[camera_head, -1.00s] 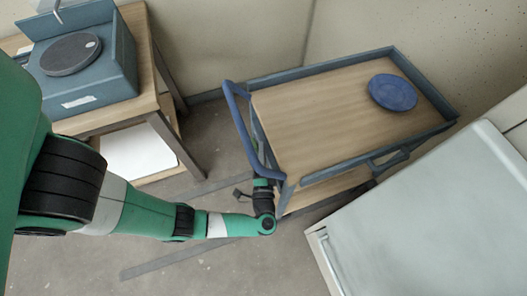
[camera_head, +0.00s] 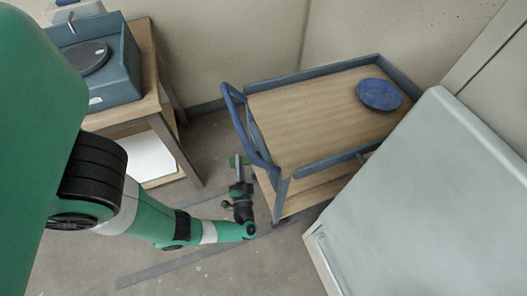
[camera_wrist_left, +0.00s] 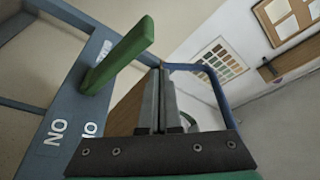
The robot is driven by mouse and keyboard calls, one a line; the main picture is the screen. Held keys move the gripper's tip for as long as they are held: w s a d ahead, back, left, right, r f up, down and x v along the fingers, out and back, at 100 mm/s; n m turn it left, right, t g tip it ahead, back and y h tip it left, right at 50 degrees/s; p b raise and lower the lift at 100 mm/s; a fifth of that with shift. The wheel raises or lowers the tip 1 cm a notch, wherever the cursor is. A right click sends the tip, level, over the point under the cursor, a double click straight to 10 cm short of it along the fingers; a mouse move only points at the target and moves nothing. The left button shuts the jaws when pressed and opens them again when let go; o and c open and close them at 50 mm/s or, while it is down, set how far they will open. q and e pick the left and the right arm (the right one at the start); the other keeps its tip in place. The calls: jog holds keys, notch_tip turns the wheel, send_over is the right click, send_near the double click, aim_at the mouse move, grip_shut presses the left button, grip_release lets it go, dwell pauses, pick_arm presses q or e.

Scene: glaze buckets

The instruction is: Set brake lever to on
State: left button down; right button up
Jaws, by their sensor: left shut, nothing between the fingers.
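The brake lever (camera_wrist_left: 118,55) is a green bar on the blue-grey frame of the cart (camera_wrist_left: 62,105) in the left wrist view. It slants up and to the right from its pivot. White lettering (camera_wrist_left: 57,132) on the frame appears turned around; another label behind the lever is partly covered. My left gripper (camera_wrist_left: 158,75) is shut and empty, to the right of the lever and apart from it in that picture. In the head view my left gripper (camera_head: 238,166) is beside the cart's handle end, low down; the lever cannot be told clearly there.
The cart has a blue push handle (camera_head: 236,115) and a wooden top (camera_head: 310,112) carrying a blue plate (camera_head: 379,94). A pale cabinet (camera_head: 430,200) stands close at right. A table with a wheel box (camera_head: 105,70) is at left. Floor between is open.

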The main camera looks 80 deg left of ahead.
pick_arm(q)
jog(key=f, duration=0.1)
jog(key=s+f+b, duration=0.1)
jog(key=f, duration=0.1)
jog(key=shift+s+d, duration=0.1)
jog(key=shift+s, duration=0.05)
jog(key=shift+s+f, duration=0.1)
jog(key=shift+f, duration=0.1)
dwell(0.4)
